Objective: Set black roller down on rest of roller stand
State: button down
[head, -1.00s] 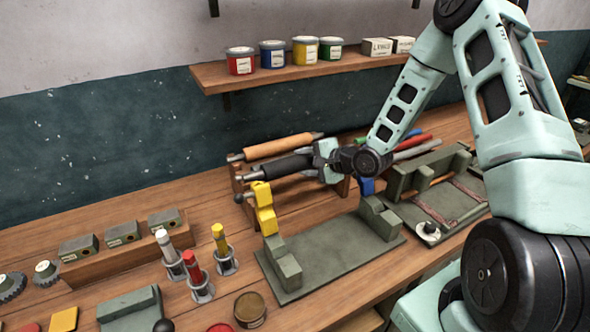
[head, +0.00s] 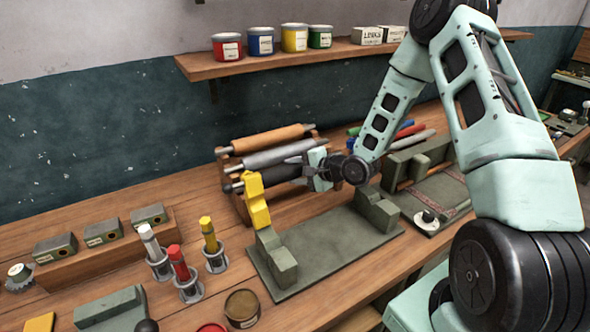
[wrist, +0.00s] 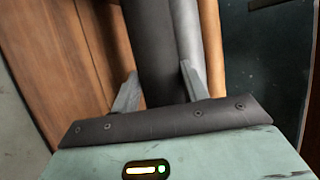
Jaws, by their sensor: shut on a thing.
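My gripper (head: 298,170) is shut on the black roller (head: 275,174), near its right end in the head view. In the wrist view, the black roller (wrist: 150,45) runs away from me between the two fingers (wrist: 157,92). The wooden roller stand (head: 238,205) is behind the yellow-topped fixture. The black roller lies low at the stand's front, below a grey roller (head: 275,156) and an orange-brown roller (head: 268,139). I cannot tell whether the black roller touches its rest, as the fixture and gripper partly hide the stand.
A yellow upright (head: 256,198) on the green fixture (head: 325,245) stands close in front of the roller's left part. Red and yellow tools (head: 209,235) stand in holders to the left. A shelf (head: 290,60) with paint tins is above.

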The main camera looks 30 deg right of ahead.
jog(key=shift+f, duration=0.25)
jog(key=c, duration=0.8)
grip_release()
jog(key=shift+o, duration=0.7)
jog(key=shift+f, duration=0.1)
jog(key=shift+s, duration=0.1)
jog(key=b+v, duration=0.2)
jog(key=v, duration=1.5)
